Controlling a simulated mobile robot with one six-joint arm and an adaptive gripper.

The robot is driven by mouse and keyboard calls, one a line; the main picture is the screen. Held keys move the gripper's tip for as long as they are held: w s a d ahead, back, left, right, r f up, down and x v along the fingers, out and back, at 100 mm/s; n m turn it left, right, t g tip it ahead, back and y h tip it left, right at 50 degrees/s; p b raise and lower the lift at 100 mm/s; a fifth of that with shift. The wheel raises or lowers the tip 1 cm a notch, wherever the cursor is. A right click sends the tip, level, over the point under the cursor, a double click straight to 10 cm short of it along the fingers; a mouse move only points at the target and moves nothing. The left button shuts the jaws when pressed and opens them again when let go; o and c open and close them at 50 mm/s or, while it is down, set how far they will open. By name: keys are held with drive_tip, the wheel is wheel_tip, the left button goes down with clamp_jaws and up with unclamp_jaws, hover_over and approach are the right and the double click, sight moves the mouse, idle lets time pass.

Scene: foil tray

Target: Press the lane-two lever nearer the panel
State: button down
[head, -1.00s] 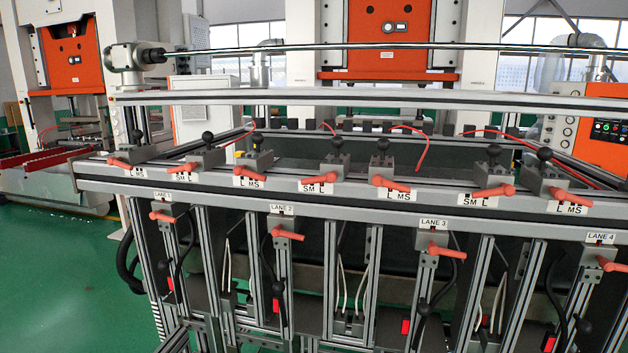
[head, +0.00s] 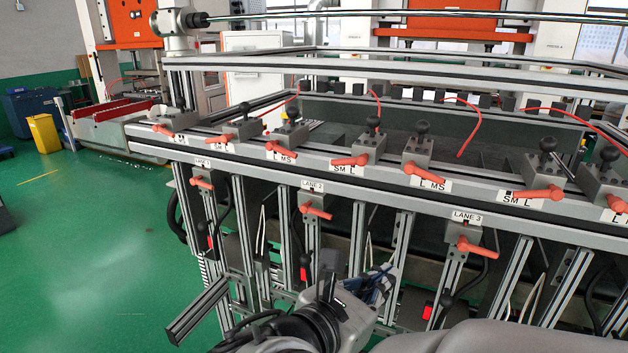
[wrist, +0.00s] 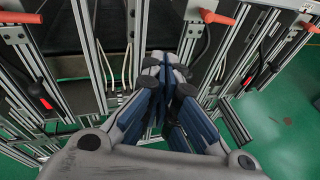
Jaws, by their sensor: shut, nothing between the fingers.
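The lane-two post carries an orange lever (head: 315,211) under the LANE 2 label (head: 313,185). Two more orange levers are on the rail above it, one over an L MS label (head: 280,149) and one over an SM L label (head: 349,161). My gripper (head: 384,274) is low in the head view, in front of the frame, below and right of the lane-two lever and apart from it. In the wrist view its blue fingers (wrist: 167,70) are together and empty. Orange levers show along the wrist view's top edge, one near the middle (wrist: 216,17); I cannot tell their lanes.
The LANE 3 lever (head: 477,247) stands right of my gripper. Black-knobbed blocks (head: 417,150) line the rail. Metal posts (head: 361,240) and hanging cables stand close behind the gripper. Open green floor (head: 95,250) lies to the left, with a yellow bin (head: 44,134).

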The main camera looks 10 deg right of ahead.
sight(347, 162)
drive_tip(key=w+a+r+n+t+y, duration=0.1)
drive_tip(key=w+a+r+n+t, duration=0.4)
drive_tip(key=a+n+t, duration=0.1)
drive_tip(key=shift+a+r+n+p, duration=0.15)
drive_tip(key=shift+a+n+p, duration=0.2)
drive_tip(key=shift+a+n, duration=0.6)
drive_tip(key=shift+w+a+m, duration=0.15)
drive_tip(key=shift+m, duration=0.1)
drive_tip(key=x, duration=0.3)
drive_tip(key=r+x, duration=0.1)
drive_tip(key=x, duration=0.3)
drive_tip(key=r+x, duration=0.1)
drive_tip(key=x, duration=0.2)
drive_tip(key=shift+w+a+r, duration=0.15)
drive_tip(key=shift+w+r, duration=0.15)
drive_tip(key=shift+w, duration=0.15)
drive_tip(key=shift+a+r, duration=0.1)
drive_tip(key=shift+r, duration=0.45)
drive_tip(key=shift+w, duration=0.15)
